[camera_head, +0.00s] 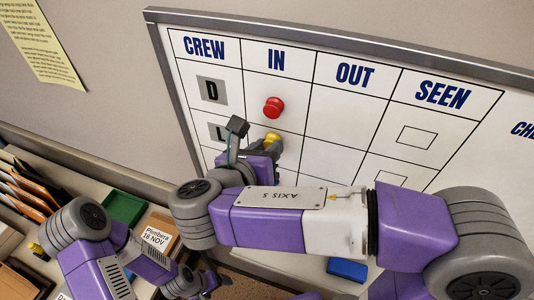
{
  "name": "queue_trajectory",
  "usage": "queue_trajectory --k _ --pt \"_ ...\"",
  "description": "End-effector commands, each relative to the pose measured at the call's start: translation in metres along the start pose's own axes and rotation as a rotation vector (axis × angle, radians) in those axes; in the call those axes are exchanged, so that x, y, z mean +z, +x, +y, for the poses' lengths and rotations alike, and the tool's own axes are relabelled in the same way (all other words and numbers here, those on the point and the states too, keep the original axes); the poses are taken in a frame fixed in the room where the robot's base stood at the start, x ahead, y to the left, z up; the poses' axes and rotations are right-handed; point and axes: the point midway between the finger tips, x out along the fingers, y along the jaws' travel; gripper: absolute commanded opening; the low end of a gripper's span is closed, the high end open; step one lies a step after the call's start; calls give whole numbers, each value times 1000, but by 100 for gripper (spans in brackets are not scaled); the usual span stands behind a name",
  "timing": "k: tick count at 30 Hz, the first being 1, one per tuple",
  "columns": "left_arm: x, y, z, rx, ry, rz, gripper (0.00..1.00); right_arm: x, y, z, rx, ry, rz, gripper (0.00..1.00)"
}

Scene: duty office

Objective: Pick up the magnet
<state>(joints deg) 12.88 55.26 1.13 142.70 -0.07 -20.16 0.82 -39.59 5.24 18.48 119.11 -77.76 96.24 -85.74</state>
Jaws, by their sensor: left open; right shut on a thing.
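A red round magnet (273,107) sits on the whiteboard in the IN column, in row D. A yellow magnet (272,139) is below it, in the IN column of row L. My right gripper (268,147) is at the board, shut on the yellow magnet; its fingers are mostly hidden by its own wrist. My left gripper (214,283) is low at the bottom of the picture, open and away from the board. Its fingertips are small and partly hidden.
The whiteboard (346,102) has a grey frame and CREW, IN, OUT and SEEN columns. A green tray (123,207), a labelled brown box (161,232) and several folders (28,190) are on the left.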

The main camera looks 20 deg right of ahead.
Motion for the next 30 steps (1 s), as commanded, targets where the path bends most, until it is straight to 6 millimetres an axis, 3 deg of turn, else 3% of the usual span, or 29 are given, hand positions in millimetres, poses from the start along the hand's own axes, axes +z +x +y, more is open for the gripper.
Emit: queue_trajectory --k 6,14,19,24,30 --pt "0 -9 3 0 0 0 82 36 -15 -11 1 5 0 0" --pt "0 -4 2 0 0 0 82 7 -72 -8 6 -4 -3 0" --pt "0 -3 1 0 0 0 82 -14 -123 -8 8 -6 -4 0" --pt "1 -33 12 0 0 0 82 -17 -147 -10 5 -5 -5 0" --pt "2 -50 19 0 0 0 82 -30 -172 -10 3 -4 -4 0"
